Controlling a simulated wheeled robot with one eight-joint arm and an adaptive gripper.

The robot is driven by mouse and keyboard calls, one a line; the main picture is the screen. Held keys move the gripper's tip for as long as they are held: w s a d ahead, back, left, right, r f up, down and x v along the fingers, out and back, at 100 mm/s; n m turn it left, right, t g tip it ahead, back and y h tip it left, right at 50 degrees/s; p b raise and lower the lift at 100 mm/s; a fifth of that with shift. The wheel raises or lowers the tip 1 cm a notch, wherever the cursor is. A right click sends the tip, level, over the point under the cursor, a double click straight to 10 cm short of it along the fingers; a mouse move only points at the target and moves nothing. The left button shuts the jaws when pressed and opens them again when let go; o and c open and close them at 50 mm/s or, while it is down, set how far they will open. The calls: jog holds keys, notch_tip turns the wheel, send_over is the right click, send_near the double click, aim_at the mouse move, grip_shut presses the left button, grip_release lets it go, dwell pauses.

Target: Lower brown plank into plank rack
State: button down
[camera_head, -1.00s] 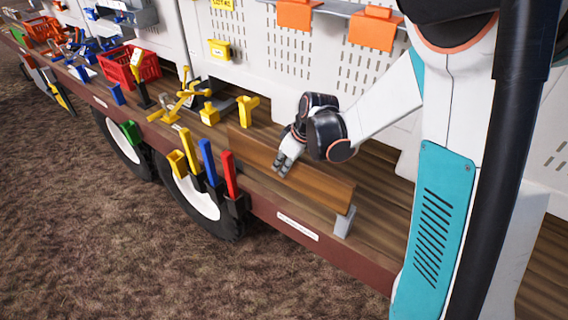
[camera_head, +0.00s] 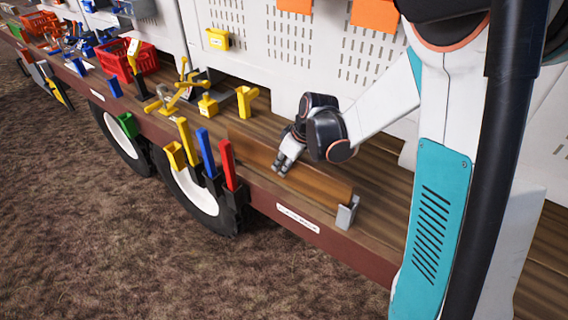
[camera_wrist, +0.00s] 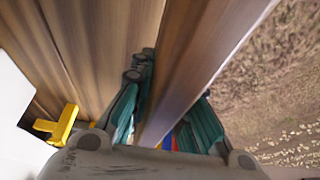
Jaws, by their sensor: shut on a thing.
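The brown plank (camera_head: 315,183) stands on its long edge along the front of the wooden deck in the head view. My gripper (camera_head: 284,165) is shut on the plank's upper edge, near its middle. The grey bracket of the plank rack (camera_head: 346,214) is at the plank's right end, and that end sits low, between or against the bracket's uprights; I cannot tell how deep. The rack's left side is hidden. In the wrist view, the plank (camera_wrist: 205,60) runs between the teal fingers of my gripper (camera_wrist: 170,95).
Upright red (camera_head: 228,165), blue (camera_head: 206,153) and yellow (camera_head: 186,139) handles stand in holders at the deck's edge, left of the plank. A yellow T-shaped piece (camera_head: 246,101) stands behind. The deck right of the bracket is clear.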

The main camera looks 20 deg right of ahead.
jog(key=shift+f+b, duration=1.6)
jog(key=shift+f, duration=0.3)
jog(key=c, duration=1.4)
grip_release()
jog(key=shift+c, duration=0.2)
